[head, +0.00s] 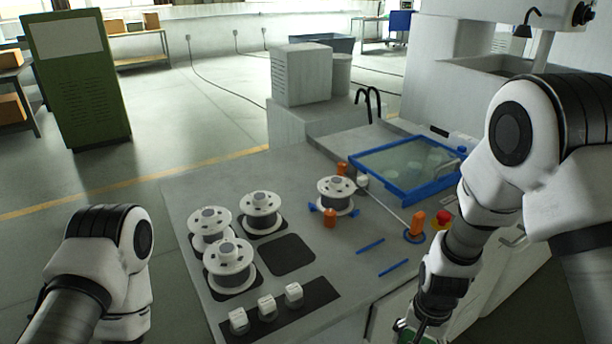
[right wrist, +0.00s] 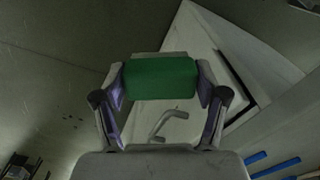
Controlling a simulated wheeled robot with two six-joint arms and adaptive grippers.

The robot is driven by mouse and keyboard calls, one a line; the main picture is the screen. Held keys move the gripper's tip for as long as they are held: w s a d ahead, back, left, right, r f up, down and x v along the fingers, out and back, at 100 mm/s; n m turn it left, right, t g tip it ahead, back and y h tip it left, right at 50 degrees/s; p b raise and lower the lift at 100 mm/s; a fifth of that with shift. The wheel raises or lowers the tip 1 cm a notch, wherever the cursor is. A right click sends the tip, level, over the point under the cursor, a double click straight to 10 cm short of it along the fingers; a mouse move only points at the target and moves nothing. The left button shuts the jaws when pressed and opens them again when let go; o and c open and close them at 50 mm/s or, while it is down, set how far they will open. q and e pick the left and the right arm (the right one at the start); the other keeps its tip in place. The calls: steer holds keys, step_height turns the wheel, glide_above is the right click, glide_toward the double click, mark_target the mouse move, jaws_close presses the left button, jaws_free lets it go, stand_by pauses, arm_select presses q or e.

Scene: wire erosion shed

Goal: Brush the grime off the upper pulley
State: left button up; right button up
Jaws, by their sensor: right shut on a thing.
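My right gripper (head: 420,333) is at the bottom edge of the head view, low beside the front of the grey worktop. In the right wrist view my right gripper (right wrist: 161,88) is shut on a green block-shaped thing (right wrist: 160,78), held across between both fingers. Whether it has bristles is hidden. A little green (head: 404,336) shows at the gripper in the head view. A small white roller (head: 362,181) and a blue ring with an orange knob (head: 414,236) stand on the worktop; I cannot tell which is the upper pulley. My left gripper is out of view.
Several white wire spools (head: 261,213) stand on the worktop (head: 300,155), left of a blue-framed glass lid (head: 405,168). Two blue rods (head: 393,268) lie near its front edge. Small white blocks (head: 266,306) sit on a dark strip. A dark pad (head: 287,255) is bare.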

steer(key=shift+w+a+r+n, duration=0.1)
steer(key=shift+w+a+n, duration=0.4)
steer(key=shift+w+n, duration=0.5)
steer(key=shift+w+a+r+n, duration=0.1)
steer(key=shift+w+a+n, duration=0.5)
steer(key=shift+n, duration=0.75)
steer(key=shift+w+a+r+n, duration=0.1)
steer(key=shift+w+a+n, duration=0.3)
steer(key=shift+w+n, duration=0.65)
steer(key=shift+f, duration=0.1)
